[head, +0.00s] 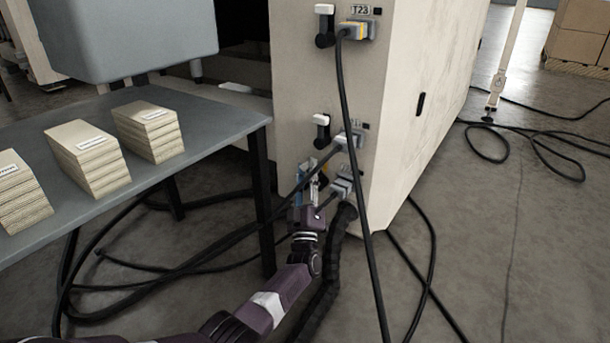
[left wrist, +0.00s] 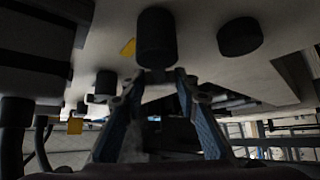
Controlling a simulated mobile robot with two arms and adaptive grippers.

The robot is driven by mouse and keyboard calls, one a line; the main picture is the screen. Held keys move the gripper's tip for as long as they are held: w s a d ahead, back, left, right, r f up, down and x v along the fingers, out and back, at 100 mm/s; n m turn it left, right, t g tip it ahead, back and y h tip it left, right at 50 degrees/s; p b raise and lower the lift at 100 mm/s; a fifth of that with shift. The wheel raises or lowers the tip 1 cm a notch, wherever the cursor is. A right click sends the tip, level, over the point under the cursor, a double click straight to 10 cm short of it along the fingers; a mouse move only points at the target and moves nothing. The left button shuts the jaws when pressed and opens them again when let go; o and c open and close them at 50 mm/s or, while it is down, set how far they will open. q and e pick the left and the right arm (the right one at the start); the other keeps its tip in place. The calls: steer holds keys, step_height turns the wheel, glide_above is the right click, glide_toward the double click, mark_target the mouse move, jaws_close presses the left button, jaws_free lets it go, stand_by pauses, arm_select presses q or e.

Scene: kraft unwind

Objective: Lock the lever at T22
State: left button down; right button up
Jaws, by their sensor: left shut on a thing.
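My left gripper (head: 312,180) is at the lowest row of connectors on the front of the beige cabinet (head: 294,80). In the left wrist view its two blue fingers (left wrist: 158,82) close on a small part below a dark round knob (left wrist: 156,38). This looks like the lowest lever, mostly hidden by the gripper in the head view. Above it are a middle lever (head: 321,128) and a top lever (head: 323,24), each with a white handle and black pivot. The top label reads T23 (head: 360,9). I cannot read a T22 label. My right gripper is out of view.
Grey plugs with black cables sit beside the levers, including the middle plug (head: 346,140). A long cable (head: 352,120) hangs in front of the cabinet. A grey table (head: 215,115) with cardboard stacks (head: 148,130) stands left. Cables lie on the floor.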

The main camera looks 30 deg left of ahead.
arm_select(q)
steer(key=shift+d+m+t+h, duration=0.2)
steer(key=shift+m+t+h, duration=0.1)
steer(key=shift+m, duration=0.4)
steer(key=c, duration=1.5)
jaws_free()
